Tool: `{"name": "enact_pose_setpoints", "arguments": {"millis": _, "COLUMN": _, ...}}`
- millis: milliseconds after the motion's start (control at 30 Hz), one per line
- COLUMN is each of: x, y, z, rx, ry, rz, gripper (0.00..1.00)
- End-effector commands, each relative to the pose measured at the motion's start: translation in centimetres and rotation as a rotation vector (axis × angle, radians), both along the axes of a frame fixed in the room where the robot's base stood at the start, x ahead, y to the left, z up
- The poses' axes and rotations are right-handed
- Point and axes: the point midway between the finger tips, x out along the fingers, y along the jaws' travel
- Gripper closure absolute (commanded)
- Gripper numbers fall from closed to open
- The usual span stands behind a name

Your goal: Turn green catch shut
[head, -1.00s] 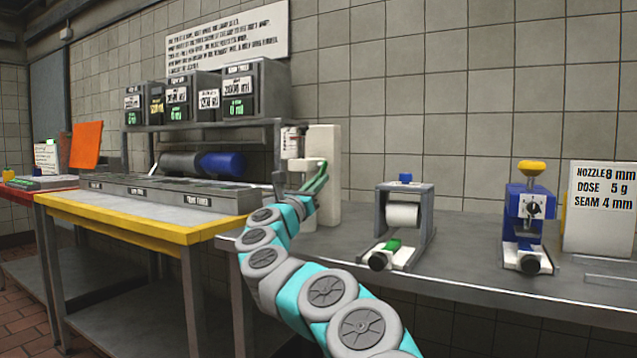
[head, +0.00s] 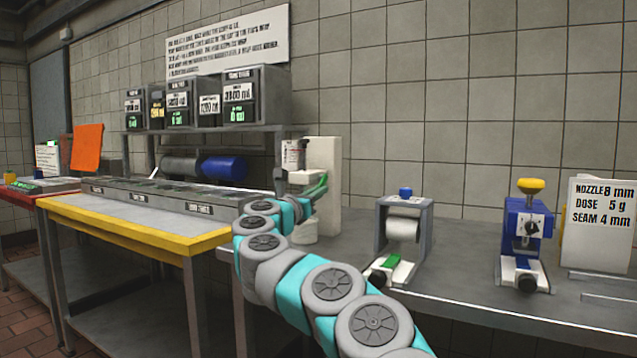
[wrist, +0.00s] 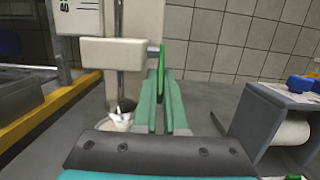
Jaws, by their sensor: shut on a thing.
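The green catch (wrist: 161,60) is a thin upright green lever at the right side of the cream block on the white machine (wrist: 99,52). A short grey pin joins it to the block. My gripper (wrist: 160,80) has its two green fingers closed around the lower part of the catch, with its upper part showing above them. In the head view my gripper (head: 316,188) reaches the front of the white machine (head: 325,175). The catch cannot be told apart from the green fingers there.
A whitish cup (wrist: 120,118) stands below the cream block. A grey roller stand (head: 404,228) and a blue device with a yellow knob (head: 527,235) are to the right. The yellow-edged table (head: 130,235) is at the left. The grey counter between machine and roller stand is clear.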

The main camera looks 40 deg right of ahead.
Motion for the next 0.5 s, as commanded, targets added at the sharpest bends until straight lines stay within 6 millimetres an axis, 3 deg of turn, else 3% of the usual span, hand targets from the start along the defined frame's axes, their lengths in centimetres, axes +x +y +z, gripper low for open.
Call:
{"name": "enact_pose_setpoints", "arguments": {"millis": 33, "x": -0.02, "y": 0.12, "z": 0.70, "rx": 0.014, "ry": 0.004, "rz": 0.002, "gripper": 1.00}}
{"name": "enact_pose_setpoints", "arguments": {"millis": 433, "x": -0.08, "y": 0.16, "z": 0.31, "rx": 0.033, "ry": 0.016, "rz": 0.000, "gripper": 1.00}}
{"name": "enact_pose_setpoints", "arguments": {"millis": 467, "x": -0.09, "y": 0.15, "z": 0.31, "rx": 0.033, "ry": 0.016, "rz": 0.000, "gripper": 0.89}}
{"name": "enact_pose_setpoints", "arguments": {"millis": 500, "x": -0.08, "y": 0.16, "z": 0.30, "rx": 0.033, "ry": 0.016, "rz": 0.000, "gripper": 0.85}}
